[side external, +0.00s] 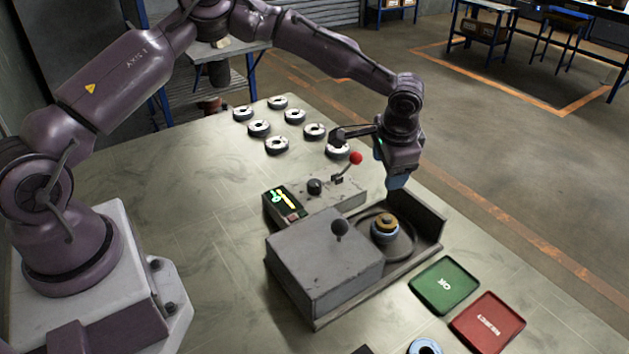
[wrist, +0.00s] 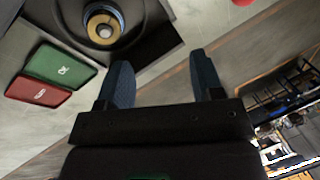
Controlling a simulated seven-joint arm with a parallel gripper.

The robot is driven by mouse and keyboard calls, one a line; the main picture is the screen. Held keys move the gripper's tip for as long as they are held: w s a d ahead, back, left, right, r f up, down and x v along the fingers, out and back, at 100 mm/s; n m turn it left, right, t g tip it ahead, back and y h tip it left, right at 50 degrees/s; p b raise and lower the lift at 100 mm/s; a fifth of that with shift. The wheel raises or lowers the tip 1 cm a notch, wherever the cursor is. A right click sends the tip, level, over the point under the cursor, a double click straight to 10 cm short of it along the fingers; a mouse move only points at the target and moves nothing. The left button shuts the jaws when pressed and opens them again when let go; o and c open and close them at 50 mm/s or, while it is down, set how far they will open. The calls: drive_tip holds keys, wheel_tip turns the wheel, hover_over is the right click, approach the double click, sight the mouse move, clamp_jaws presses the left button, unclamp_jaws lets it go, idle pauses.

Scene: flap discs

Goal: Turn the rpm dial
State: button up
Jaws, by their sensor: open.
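A small control panel (side external: 345,197) stands on the table behind a grey machine box (side external: 322,262). A round black knob (side external: 314,187) sits on the panel between a lit display (side external: 284,197) and a red-ball lever (side external: 355,158); it looks like the rpm dial, but its markings are too small to read. Another black knob (side external: 340,228) stands on the box. My gripper (side external: 398,182) is raised to the right of the panel, apart from the knobs. In the wrist view my gripper (wrist: 164,75) shows two blue fingers, open and empty. Neither black knob shows there.
A disc (side external: 385,228) sits on the machine's round spindle, beside a raised guard wall (side external: 418,215). A green OK tray (side external: 444,285) and a red tray (side external: 487,322) lie at the front right. Several flap discs (side external: 277,145) lie at the back. The table's left is clear.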

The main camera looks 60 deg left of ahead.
drive_tip(key=w+a+r+n+t+h, duration=0.1)
drive_tip(key=w+a+r+t+h, duration=0.3)
drive_tip(key=w+r+t, duration=0.55)
drive_tip(key=n+g+y, duration=0.1)
drive_tip(key=n+g, duration=1.1)
hover_over(315, 182)
wheel_tip(315, 182, down, 5)
drive_tip(key=shift+t, duration=0.25)
wheel_tip(315, 182, down, 13)
drive_tip(key=shift+f, duration=0.15)
drive_tip(key=c, duration=0.9)
